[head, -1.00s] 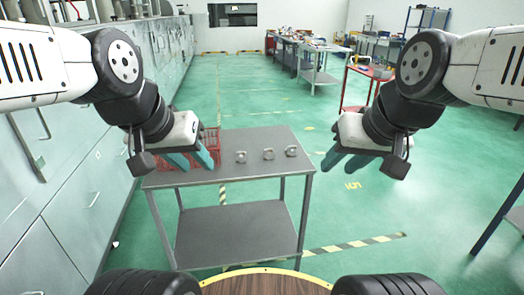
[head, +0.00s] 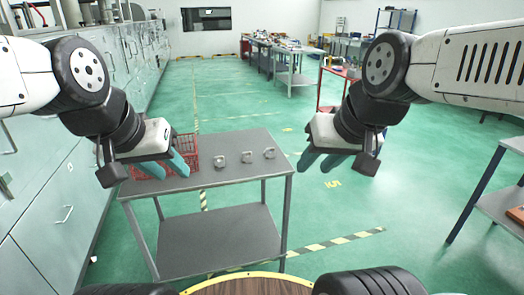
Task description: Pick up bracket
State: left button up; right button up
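Three small grey metal brackets stand in a row on the grey table: a left one (head: 219,162), a middle one (head: 246,157) and a right one (head: 269,153). My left gripper (head: 179,166) has its teal fingers apart, in front of the red crate and to the left of the brackets. It holds nothing that I can see. My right gripper (head: 318,161) is to the right of the table, clear of the brackets. Its teal fingers look apart and empty.
A red crate (head: 186,147) sits at the left of the grey table (head: 235,176), partly hidden by my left gripper. Grey cabinets (head: 50,195) line the left side. Another table (head: 500,208) stands at the right edge. Green floor is open behind and right.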

aim_at(270, 152)
jog(key=i+l+u, duration=0.45)
jog(key=l, duration=0.2)
jog(key=i+l+u, duration=0.2)
jog(key=l, duration=0.15)
jog(key=l+u, duration=0.25)
jog(key=l, duration=0.15)
jog(key=i, duration=0.05)
